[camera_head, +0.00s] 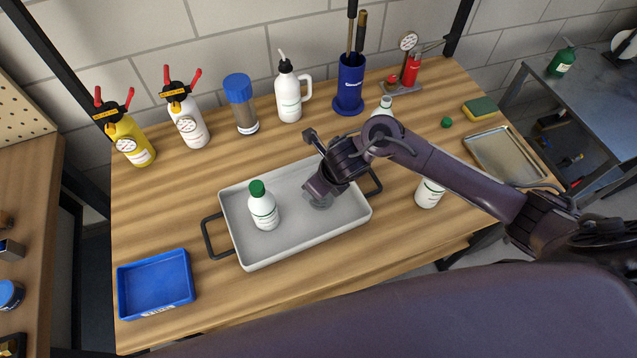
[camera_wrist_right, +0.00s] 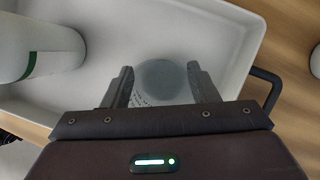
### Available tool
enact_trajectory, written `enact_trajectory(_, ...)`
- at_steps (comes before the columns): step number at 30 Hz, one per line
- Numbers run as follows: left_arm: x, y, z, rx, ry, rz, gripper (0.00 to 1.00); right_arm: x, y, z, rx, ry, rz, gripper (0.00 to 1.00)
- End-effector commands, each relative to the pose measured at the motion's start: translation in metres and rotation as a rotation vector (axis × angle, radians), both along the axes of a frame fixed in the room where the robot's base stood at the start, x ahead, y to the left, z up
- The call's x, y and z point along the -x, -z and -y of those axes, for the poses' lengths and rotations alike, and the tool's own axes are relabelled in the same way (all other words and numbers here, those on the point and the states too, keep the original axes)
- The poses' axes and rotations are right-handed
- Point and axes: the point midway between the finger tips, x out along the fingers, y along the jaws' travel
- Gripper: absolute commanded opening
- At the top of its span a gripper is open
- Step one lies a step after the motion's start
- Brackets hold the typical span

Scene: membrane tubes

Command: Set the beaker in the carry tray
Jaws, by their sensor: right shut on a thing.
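The carry tray (camera_head: 290,236) is a light grey, shallow tray with a dark handle at each end, in the middle of the wooden table. The beaker (camera_head: 321,204) is small, clear and grey-looking, inside the right half of the tray. My right gripper (camera_head: 319,192) reaches down over it and hides most of it in the head view. In the right wrist view the beaker (camera_wrist_right: 160,80) sits between the two fingers, which are shut on it. It is at or close to the tray floor; I cannot tell whether it touches. My left gripper is not in view.
A white bottle with a green cap (camera_head: 263,208) stands in the tray's left half. A blue bin (camera_head: 156,286) lies at front left. Another white bottle (camera_head: 429,193) stands right of the tray. Several bottles and a blue tool holder (camera_head: 350,85) line the back. A metal tray (camera_head: 508,157) lies at right.

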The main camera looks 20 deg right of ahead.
Motion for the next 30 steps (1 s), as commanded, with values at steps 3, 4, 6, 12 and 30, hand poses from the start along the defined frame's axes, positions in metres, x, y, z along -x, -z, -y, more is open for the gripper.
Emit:
enact_trajectory(3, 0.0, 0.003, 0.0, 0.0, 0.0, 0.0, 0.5, 0.0, 0.002, 0.0, 0.0, 0.0, 0.0, 0.55)
enact_trajectory(4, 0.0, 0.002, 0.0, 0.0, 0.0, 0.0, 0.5, 0.0, 0.001, 0.0, 0.0, 0.0, 0.0, 0.59)
enact_trajectory(6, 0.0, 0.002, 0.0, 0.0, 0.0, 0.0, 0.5, 0.0, 0.001, 0.0, 0.0, 0.0, 0.0, 0.68)
enact_trajectory(12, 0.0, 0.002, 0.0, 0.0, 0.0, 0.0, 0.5, 0.0, 0.001, 0.0, -0.001, 0.0, 0.0, 0.75)
enact_trajectory(30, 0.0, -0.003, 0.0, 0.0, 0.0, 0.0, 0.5, 0.024, -0.071, 0.014, 0.002, -0.003, 0.006, 0.75)
